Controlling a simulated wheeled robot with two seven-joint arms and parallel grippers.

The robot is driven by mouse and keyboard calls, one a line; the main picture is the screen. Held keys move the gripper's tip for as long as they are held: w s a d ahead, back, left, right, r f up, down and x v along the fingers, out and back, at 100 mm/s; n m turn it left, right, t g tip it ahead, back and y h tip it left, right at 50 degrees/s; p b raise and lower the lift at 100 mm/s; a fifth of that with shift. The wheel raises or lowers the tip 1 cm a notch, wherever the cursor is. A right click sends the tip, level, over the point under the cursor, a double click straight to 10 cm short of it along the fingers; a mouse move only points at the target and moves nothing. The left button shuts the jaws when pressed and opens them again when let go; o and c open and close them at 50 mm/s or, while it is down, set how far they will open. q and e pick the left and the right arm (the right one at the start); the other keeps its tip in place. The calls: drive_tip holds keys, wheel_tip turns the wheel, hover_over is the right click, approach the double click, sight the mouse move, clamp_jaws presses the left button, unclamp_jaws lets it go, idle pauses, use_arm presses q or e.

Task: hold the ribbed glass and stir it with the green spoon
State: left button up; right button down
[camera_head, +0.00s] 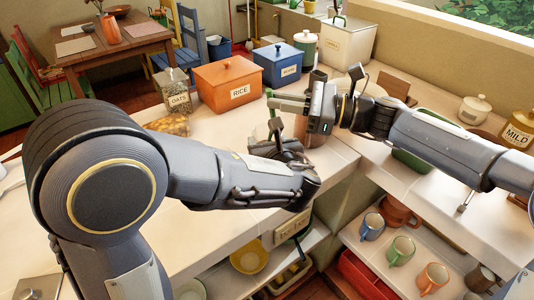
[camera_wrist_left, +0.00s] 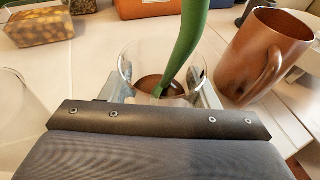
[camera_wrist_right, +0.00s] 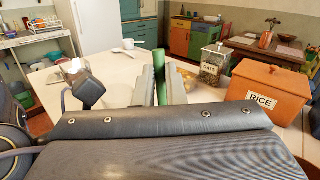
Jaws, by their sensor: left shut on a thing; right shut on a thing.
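The ribbed glass (camera_wrist_left: 128,68) stands between the fingers of my left gripper (camera_wrist_left: 160,92), which is shut on it. Dark brown contents show inside. The green spoon (camera_wrist_left: 190,40) reaches down into the glass, tilted, its lower end in the contents. My right gripper (camera_wrist_right: 160,82) is shut on the green spoon (camera_wrist_right: 160,72), which shows between its fingers in the right wrist view. In the head view the right gripper (camera_head: 272,104) is just above the left gripper (camera_head: 280,142). The glass is mostly hidden there, with a bit of green spoon (camera_head: 275,116) showing.
A copper mug (camera_wrist_left: 262,52) stands close to the right of the glass in the left wrist view. An orange RICE box (camera_head: 228,84), a blue box (camera_head: 277,64) and an OATS jar (camera_head: 175,90) stand behind on the counter. Shelves with mugs (camera_head: 400,250) are below.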

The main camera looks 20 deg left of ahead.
wheel_tip(320, 180, up, 8)
drive_tip(key=shift+s+d, duration=0.15)
drive_tip(key=shift+s, duration=0.3)
idle(0.4)
drive_tip(key=shift+r, duration=0.15)
idle(0.6)
wheel_tip(320, 180, up, 5)
drive_tip(key=shift+f, duration=0.1)
idle(0.4)
use_arm(q)
drive_tip(key=o, duration=1.3)
